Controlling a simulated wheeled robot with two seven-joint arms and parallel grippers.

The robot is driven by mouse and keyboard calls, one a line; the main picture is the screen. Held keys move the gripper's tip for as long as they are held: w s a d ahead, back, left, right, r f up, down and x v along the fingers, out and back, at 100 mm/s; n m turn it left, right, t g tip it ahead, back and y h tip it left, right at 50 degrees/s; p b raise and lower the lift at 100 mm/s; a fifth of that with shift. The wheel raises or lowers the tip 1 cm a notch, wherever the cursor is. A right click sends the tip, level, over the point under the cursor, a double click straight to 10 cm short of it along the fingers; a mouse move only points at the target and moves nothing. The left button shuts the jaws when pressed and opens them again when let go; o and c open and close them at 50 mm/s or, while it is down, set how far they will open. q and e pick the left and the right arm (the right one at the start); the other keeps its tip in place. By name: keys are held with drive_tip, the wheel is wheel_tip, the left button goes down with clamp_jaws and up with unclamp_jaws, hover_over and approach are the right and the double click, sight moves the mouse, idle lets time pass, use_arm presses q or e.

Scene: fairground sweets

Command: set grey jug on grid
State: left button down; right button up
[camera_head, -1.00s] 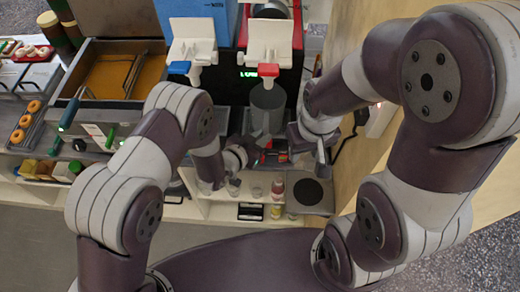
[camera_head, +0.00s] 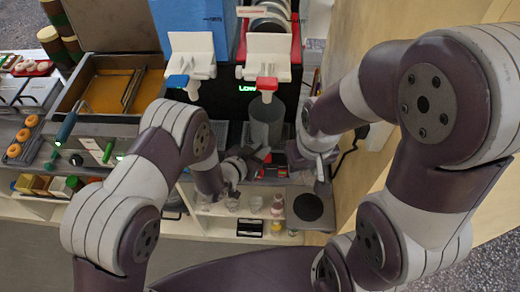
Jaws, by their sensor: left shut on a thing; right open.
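The grey jug (camera_head: 266,117) is a dark grey cylinder, apparently upright below the red tap of the right-hand dispenser. My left gripper (camera_head: 259,155) comes in from the left and is shut at the jug's lower front, seemingly on the jug; its fingers and the jug's base are hard to make out. A dark grid (camera_head: 235,132) shows beside the jug, under the dispensers. Whether the jug touches the grid cannot be told. My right gripper (camera_head: 306,164) is open, to the right of the jug and apart from it.
White dispenser heads with a blue tap (camera_head: 178,81) and a red tap (camera_head: 267,84) overhang the grid area. A round black plate (camera_head: 308,207) lies at the front right. Small cups and bottles (camera_head: 277,205) stand below. A fryer (camera_head: 112,88) is at left.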

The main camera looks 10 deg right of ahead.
use_arm(q)
drive_tip(key=c, duration=1)
unclamp_jaws()
